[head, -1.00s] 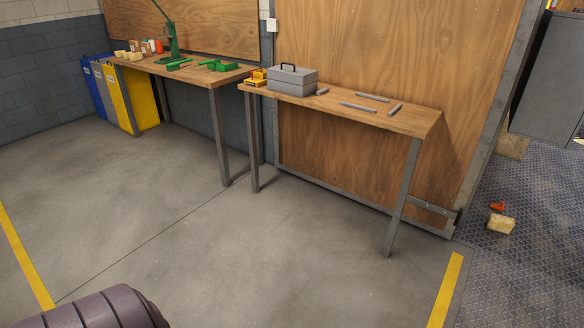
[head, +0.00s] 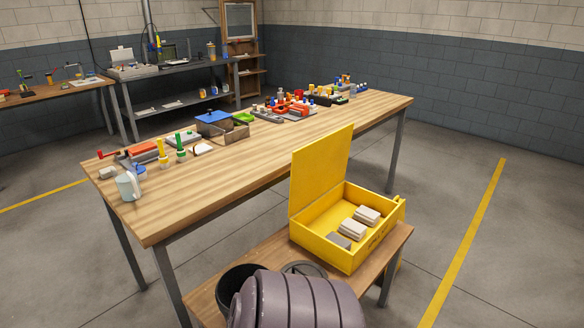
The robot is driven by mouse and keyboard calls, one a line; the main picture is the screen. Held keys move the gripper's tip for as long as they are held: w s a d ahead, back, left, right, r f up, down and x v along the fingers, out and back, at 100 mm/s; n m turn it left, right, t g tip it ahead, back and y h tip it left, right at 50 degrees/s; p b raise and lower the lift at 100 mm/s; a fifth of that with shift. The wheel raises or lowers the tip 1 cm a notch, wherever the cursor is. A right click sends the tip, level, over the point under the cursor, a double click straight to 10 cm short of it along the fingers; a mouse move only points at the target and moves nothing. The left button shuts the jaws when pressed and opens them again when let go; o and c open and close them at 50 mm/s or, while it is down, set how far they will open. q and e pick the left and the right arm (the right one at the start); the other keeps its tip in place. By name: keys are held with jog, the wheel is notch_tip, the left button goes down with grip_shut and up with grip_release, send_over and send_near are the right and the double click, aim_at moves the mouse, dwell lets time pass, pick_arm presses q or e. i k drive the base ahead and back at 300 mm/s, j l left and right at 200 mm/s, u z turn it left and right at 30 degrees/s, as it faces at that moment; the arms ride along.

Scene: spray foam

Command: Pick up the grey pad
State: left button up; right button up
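An open yellow box (head: 376,246) stands on a low wooden bench, its lid raised at the left. Inside it a grey pad (head: 339,241) lies at the near left end. Two stacks of pale, off-white pads, a middle stack (head: 352,230) and a far stack (head: 367,215), lie in a row beyond it. The box's front wall partly hides the grey pad. Neither of my grippers shows in the head view. A ribbed dark part of my own arm or body fills the bottom middle of the view, below the box.
The low bench (head: 388,262) also holds a black bucket (head: 232,285). A long wooden table (head: 262,155) stands behind, with a mug (head: 128,186), a blue-lidded box (head: 213,124) and many small items. The floor at the right is clear.

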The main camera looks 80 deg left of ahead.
aim_at(335, 238)
jog(key=u, duration=2.65)
jog(key=l+u, duration=0.2)
jog(key=u, duration=0.2)
jog(key=i+l+u, duration=0.1)
jog(key=u, duration=0.3)
jog(key=l+u, duration=0.5)
jog(key=u, duration=0.3)
